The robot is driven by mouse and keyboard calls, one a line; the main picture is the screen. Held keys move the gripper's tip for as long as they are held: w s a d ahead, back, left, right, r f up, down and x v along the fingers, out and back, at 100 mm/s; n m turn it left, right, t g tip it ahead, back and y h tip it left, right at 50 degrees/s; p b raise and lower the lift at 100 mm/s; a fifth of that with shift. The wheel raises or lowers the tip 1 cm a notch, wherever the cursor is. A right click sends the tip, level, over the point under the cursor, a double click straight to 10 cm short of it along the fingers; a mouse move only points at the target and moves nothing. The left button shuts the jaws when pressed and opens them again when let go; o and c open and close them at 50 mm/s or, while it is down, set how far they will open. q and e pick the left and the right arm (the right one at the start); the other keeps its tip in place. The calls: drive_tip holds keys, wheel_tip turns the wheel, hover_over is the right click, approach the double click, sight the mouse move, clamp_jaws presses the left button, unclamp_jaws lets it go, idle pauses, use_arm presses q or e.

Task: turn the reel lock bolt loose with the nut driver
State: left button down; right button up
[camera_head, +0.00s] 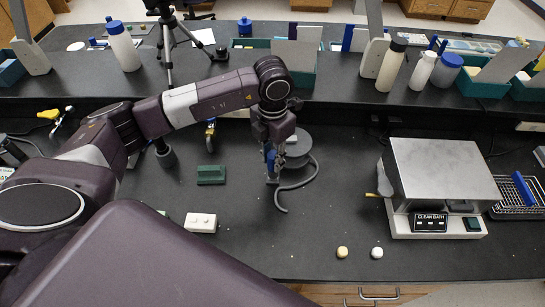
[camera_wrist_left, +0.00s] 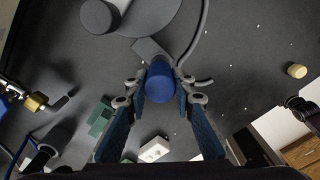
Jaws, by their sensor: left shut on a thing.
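My left gripper (camera_head: 272,172) points down over the bench, just left of a grey round reel (camera_head: 303,147). It is shut on the blue nut driver (camera_wrist_left: 159,82), whose blue handle stands between the fingers in the left wrist view. The handle also shows in the head view (camera_head: 270,157). A small grey block (camera_wrist_left: 149,48) lies beside the handle at the reel's edge. The reel (camera_wrist_left: 150,18) carries a dark knob (camera_wrist_left: 99,16). The driver's tip and the lock bolt are hidden, so I cannot tell whether they touch. My right gripper is not in view.
A grey hose (camera_head: 283,200) curls from the reel onto the bench. A green block (camera_head: 211,174) and a white block (camera_head: 200,222) lie left. A clean bath (camera_head: 440,185) stands right. Two small knobs, yellowish (camera_head: 342,252) and white (camera_head: 377,253), lie near the front edge.

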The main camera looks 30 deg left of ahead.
use_arm(q)
drive_tip(key=shift+f+b, duration=0.5)
drive_tip(key=shift+f, duration=0.15)
